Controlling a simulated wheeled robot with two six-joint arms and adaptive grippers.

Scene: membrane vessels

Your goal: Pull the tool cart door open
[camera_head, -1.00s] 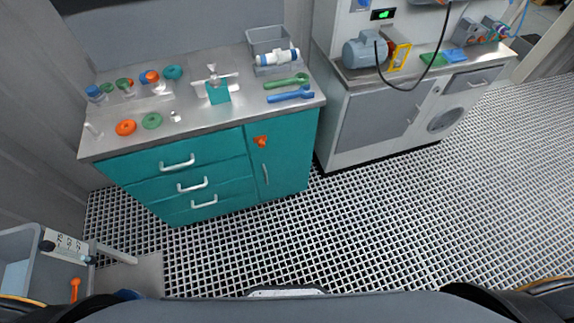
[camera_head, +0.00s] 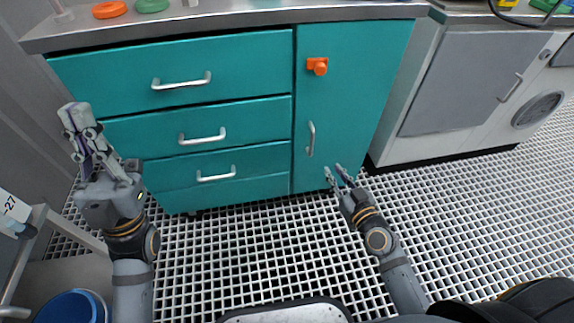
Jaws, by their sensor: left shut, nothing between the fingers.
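The teal tool cart has a door (camera_head: 352,110) on its right side, and the door is shut. Its vertical metal handle (camera_head: 311,138) is near the door's left edge. An orange latch knob (camera_head: 318,66) sits near the door's top. My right gripper (camera_head: 339,172) is below and right of the handle, in front of the door's lower part, its two fingers apart and empty. My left gripper (camera_head: 77,118) is raised at the left, in front of the cart's drawer side, shut and empty, far from the door.
Drawers with handles (camera_head: 182,82) fill the cart's left side. A grey cabinet (camera_head: 465,85) stands to the right of the cart. The grated floor (camera_head: 270,250) in front is clear. A blue bucket (camera_head: 72,308) is at the lower left.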

